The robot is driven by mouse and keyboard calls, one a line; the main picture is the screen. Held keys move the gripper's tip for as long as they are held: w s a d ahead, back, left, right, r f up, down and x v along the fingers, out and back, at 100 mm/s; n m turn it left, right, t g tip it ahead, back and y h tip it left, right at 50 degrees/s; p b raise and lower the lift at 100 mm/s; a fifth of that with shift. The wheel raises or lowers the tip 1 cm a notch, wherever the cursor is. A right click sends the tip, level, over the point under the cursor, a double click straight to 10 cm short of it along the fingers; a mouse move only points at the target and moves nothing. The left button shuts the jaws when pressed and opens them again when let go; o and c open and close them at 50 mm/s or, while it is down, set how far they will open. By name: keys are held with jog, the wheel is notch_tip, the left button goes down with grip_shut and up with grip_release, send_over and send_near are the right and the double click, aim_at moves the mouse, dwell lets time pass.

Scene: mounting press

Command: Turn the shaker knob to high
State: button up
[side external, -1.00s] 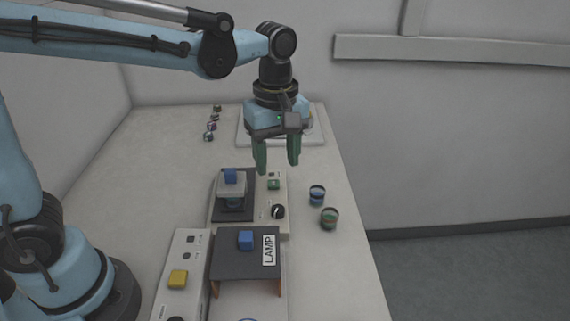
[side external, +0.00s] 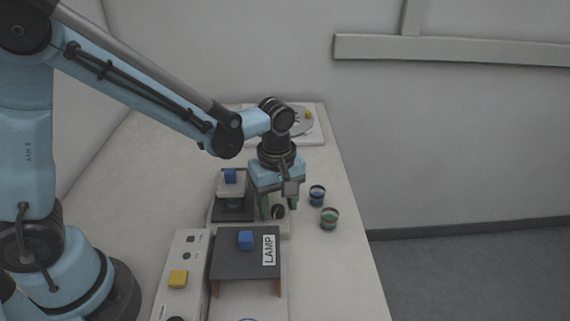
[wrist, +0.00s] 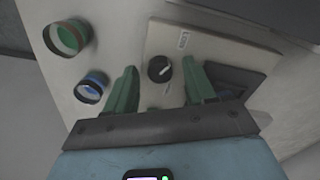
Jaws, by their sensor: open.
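A round black knob (side external: 278,211) with a white pointer mark sits on the right part of the pale device base (side external: 283,231), to the right of the dark platform (side external: 234,210). It shows clearly in the wrist view (wrist: 160,69), where a small label (wrist: 183,40) by it is too small to read. My gripper (side external: 277,209) is open and down over this base. In the wrist view its green fingers (wrist: 159,72) lie on either side of the knob, with a gap visible on both sides. In the side view the gripper partly hides the knob and the panel behind it.
A dark cover marked LAMP (side external: 240,268) stands close in front. A panel with a yellow button (side external: 178,278) is at front left. Two cups, one blue-banded (side external: 317,195) and one green-banded (side external: 329,219), stand to the right. A tray (side external: 315,138) lies at the back.

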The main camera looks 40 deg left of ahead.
jog(key=shift+f, duration=0.1)
grip_shut()
dwell(0.3)
jog(key=shift+m, duration=0.4)
jog(key=m, duration=1)
jog(key=shift+m, duration=0.4)
jog(key=m, duration=1.2)
jog(key=shift+m, duration=0.3)
